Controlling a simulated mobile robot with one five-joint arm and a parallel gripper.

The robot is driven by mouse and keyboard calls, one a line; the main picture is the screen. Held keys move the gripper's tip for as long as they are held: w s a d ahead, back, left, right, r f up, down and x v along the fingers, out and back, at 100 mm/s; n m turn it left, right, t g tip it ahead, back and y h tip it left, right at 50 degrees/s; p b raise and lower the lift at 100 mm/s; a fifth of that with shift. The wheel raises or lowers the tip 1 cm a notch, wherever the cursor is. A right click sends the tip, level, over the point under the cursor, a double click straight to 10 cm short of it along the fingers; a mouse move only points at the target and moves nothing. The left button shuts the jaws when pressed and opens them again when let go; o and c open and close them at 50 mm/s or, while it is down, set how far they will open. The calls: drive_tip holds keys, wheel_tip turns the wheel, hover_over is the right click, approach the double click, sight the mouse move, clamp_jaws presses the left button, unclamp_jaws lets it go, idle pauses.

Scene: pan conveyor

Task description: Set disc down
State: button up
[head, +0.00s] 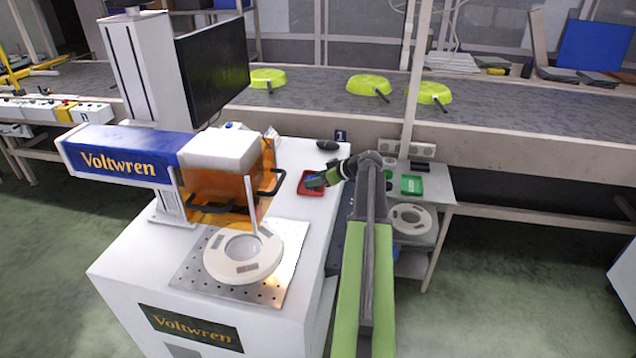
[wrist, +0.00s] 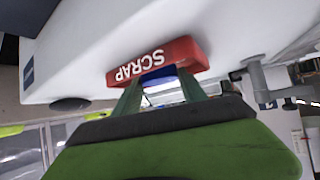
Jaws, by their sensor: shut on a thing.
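My gripper (head: 317,181) is over the red scrap tray (head: 303,191) on the white machine top. In the wrist view, its two green fingers (wrist: 160,84) reach to the red tray's wall (wrist: 128,70), which reads SCRAP. The fingers are shut on a small blue thing, which I take for the disc (wrist: 158,74). It shows as a blue patch at the fingertips in the head view (head: 311,178). The fingers and tray wall hide most of it, so I cannot tell whether it touches the tray floor.
The orange-guarded Voltwren marking machine (head: 215,180) stands left of my arm, with a white ring fixture (head: 222,268) on its perforated plate. A green tray (head: 411,185) is on the side table at right. Behind, the conveyor (head: 320,90) carries several lime pans. A dark oval object (head: 327,145) lies behind the red tray.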

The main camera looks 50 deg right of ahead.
drive_tip(key=shift+f, duration=0.15)
drive_tip(key=o, duration=1.4)
drive_tip(key=shift+o, duration=0.2)
drive_tip(key=p+v, duration=0.6)
drive_tip(key=v, duration=0.6)
drive_tip(key=shift+r+p, duration=0.2)
drive_tip(key=shift+p, duration=0.2)
